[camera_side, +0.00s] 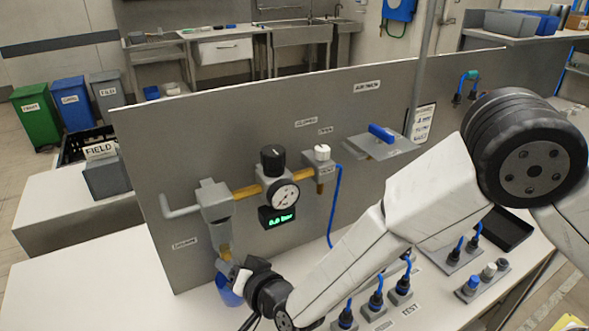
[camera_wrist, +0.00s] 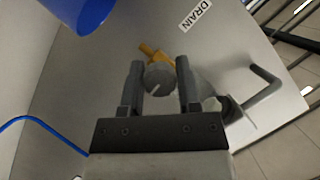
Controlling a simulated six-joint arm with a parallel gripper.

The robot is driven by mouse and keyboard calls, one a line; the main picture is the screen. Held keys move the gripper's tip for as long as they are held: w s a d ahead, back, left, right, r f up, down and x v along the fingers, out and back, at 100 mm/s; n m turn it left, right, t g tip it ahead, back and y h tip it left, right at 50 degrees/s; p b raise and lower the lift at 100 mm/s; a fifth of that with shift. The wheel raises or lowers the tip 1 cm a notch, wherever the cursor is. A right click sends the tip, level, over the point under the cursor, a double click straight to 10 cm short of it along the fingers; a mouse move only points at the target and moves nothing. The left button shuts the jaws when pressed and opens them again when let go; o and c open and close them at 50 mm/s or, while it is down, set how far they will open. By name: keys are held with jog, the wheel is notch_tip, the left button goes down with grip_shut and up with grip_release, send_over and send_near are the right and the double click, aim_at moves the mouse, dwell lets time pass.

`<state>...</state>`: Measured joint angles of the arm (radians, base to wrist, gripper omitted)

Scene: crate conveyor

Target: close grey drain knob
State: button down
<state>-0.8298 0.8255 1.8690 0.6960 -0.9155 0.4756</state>
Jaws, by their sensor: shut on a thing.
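The grey drain knob (camera_wrist: 160,77) shows in the wrist view, round with a pale line on its face. It sits on a brass fitting (camera_wrist: 149,51). My gripper (camera_wrist: 160,82) has one finger on each side of the knob and is shut on it. In the side view, my gripper (camera_side: 238,272) is low at the panel's left part, below the grey filter unit (camera_side: 214,201). The knob itself is hidden or too small to tell there. A DRAIN label (camera_wrist: 195,14) is on the panel.
A blue cup (camera_side: 228,291) is right beside my gripper, below the drain. Above are a gauge (camera_side: 283,197), a black knob (camera_side: 272,157) and a white knob (camera_side: 322,153). A blue hose (camera_side: 335,205) hangs to the right. Blue-topped plugs (camera_side: 376,299) stand on the bench.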

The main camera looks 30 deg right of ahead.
jog(key=n+h, duration=0.2)
jog(key=n, duration=0.1)
jog(key=n+h, duration=0.2)
jog(key=n, duration=0.1)
jog(key=n+h, duration=0.2)
jog(key=n, duration=0.1)
jog(key=shift+h, duration=0.3)
jog(key=shift+w+r+n+h, duration=0.1)
jog(key=shift+n+h, duration=0.7)
jog(key=shift+n, duration=0.7)
jog(key=shift+c, duration=1.6)
grip_release()
